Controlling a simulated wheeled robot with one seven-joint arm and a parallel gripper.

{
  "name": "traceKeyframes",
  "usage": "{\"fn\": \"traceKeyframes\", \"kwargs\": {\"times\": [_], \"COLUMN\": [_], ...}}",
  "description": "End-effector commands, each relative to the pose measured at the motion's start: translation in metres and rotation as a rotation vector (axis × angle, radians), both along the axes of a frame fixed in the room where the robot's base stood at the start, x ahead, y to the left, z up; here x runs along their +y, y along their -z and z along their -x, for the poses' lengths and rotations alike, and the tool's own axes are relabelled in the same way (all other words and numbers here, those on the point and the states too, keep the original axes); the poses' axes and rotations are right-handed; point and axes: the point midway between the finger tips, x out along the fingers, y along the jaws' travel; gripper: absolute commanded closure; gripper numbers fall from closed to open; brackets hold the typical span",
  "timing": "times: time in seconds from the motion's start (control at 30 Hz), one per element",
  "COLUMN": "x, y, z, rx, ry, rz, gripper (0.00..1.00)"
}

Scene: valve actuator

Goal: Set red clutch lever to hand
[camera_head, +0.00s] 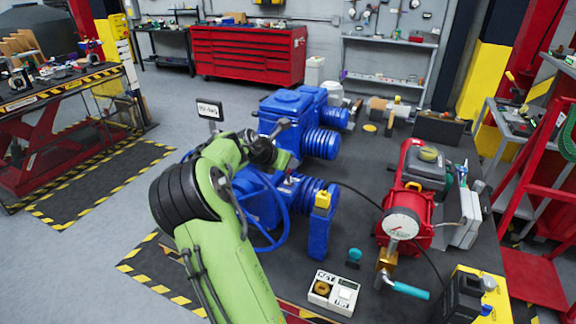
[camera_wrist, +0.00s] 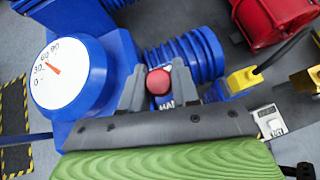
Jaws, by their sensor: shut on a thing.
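The red clutch lever's round knob (camera_wrist: 159,81) shows in the wrist view, on the side of the blue valve actuator (camera_wrist: 122,50). My gripper (camera_wrist: 160,90) is shut on the knob, with one grey finger on each side of it. A partly covered label with the letters "HA" sits just below the knob. A white dial (camera_wrist: 60,73) with an orange pointer is on the actuator, left of the lever. In the head view the blue actuator (camera_head: 262,205) stands on the bench, partly behind my green arm, and the lever cannot be made out.
A second blue actuator (camera_head: 300,115) stands behind. A red pump with a gauge (camera_head: 402,223) is at the right of the bench. A blue tool with a yellow top (camera_head: 320,235) stands close to the right of my gripper. A small white box (camera_head: 334,292) is at the front edge.

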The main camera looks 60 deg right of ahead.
Motion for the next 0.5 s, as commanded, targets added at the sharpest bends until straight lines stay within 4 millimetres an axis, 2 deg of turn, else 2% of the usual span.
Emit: {"fn": "traceKeyframes", "kwargs": {"times": [0.37, 0.4, 0.5], "x": [0.0007, 0.0006, 0.0006], "y": [0.0025, 0.0025, 0.002], "z": [0.001, 0.001, 0.0009], "rx": [0.005, 0.005, 0.005], "ry": [0.001, 0.001, 0.001], "rz": [-0.002, -0.002, -0.001], "gripper": [1.0, 0.64, 0.49]}}
